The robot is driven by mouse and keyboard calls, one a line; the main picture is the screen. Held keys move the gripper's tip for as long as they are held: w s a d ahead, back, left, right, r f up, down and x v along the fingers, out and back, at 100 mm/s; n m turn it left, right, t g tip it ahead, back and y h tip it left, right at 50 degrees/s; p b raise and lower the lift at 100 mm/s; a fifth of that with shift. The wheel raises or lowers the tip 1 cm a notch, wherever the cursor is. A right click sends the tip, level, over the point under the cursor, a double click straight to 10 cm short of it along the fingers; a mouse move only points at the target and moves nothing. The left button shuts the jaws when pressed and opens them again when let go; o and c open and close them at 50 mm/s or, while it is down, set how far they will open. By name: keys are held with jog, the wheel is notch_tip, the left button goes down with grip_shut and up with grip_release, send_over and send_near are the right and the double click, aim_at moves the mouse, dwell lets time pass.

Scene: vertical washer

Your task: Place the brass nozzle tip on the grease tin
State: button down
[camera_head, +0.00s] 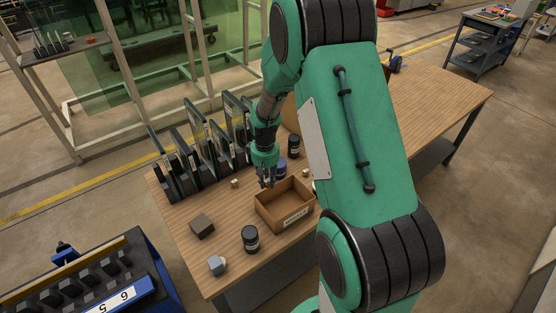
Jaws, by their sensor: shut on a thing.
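My gripper (267,182) points down above the table, at the back left corner of an open brown box. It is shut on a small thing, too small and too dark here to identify. I cannot make out the brass nozzle tip for sure. No can's label is legible, so I cannot tell which is the grease tin. One dark can (250,239) stands in front of the box. Another dark can (293,146) stands behind it, and a blue can (281,168) stands near my gripper, partly hidden by it.
The box (268,221) has a white label on its front. A dark brown block (202,226), a grey block (217,264) and a small tan piece (234,183) lie to the left. Several upright dark frames (193,150) line the back left edge. The table's far right is clear.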

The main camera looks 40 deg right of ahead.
jog(key=s+d+r+p, duration=0.1)
jog(key=s+d, duration=0.2)
jog(key=d, duration=0.4)
jog(key=shift+p, duration=0.3)
jog(key=shift+r, duration=0.1)
jog(key=w+d, duration=0.2)
jog(key=w, duration=0.2)
jog(key=w+d+f, duration=0.1)
jog(key=w+d, duration=0.1)
jog(key=w, duration=0.3)
jog(key=w+d+b, duration=0.1)
jog(key=w+d, duration=0.1)
jog(key=w, duration=0.3)
jog(key=shift+w+d+f, duration=0.2)
jog(key=shift+d+f, duration=0.05)
jog(key=shift+d, duration=0.1)
jog(key=shift+f, duration=1.75)
jog(key=shift+f+b, duration=0.15)
jog(key=shift+b, duration=0.15)
jog(key=c, duration=1.5)
grip_release()
jog(key=shift+c, duration=0.2)
